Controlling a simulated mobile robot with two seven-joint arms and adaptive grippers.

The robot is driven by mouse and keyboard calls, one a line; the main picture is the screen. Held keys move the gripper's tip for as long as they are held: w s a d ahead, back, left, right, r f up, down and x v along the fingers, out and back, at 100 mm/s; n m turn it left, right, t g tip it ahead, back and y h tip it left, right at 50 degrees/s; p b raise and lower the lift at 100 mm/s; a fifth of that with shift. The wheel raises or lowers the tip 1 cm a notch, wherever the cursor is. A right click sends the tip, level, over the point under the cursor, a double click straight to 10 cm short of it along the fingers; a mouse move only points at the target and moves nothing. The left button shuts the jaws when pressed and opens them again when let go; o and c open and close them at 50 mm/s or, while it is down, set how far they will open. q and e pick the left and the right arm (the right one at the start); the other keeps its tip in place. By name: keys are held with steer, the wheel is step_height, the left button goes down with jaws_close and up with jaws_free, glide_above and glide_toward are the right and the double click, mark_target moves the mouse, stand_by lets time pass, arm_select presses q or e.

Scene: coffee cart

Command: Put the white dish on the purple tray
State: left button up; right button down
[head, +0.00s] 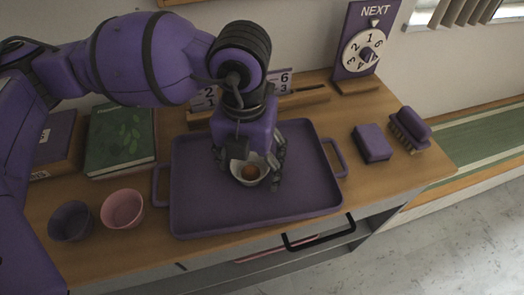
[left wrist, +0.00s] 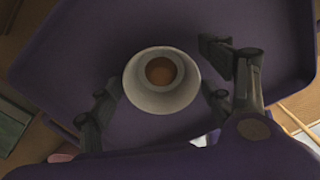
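In the left wrist view the dish (left wrist: 160,100) is between the spread fingers, with a visible gap to the right-hand finger (left wrist: 245,75). The left gripper looks open. My right gripper is not in view.
A purple bowl (head: 71,222) and a pink bowl (head: 122,209) stand left of the tray. A green book (head: 120,138) lies behind them. A purple block (head: 372,143) and a brush (head: 410,128) lie to the right. A dial sign (head: 361,45) stands at the back.

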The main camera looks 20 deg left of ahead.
mark_target(250, 172)
arm_select(q)
steer(key=shift+r, duration=0.35)
step_height(250, 172, up, 12)
steer(key=p, duration=0.1)
steer(key=shift+f, duration=0.15)
stand_by(0.4)
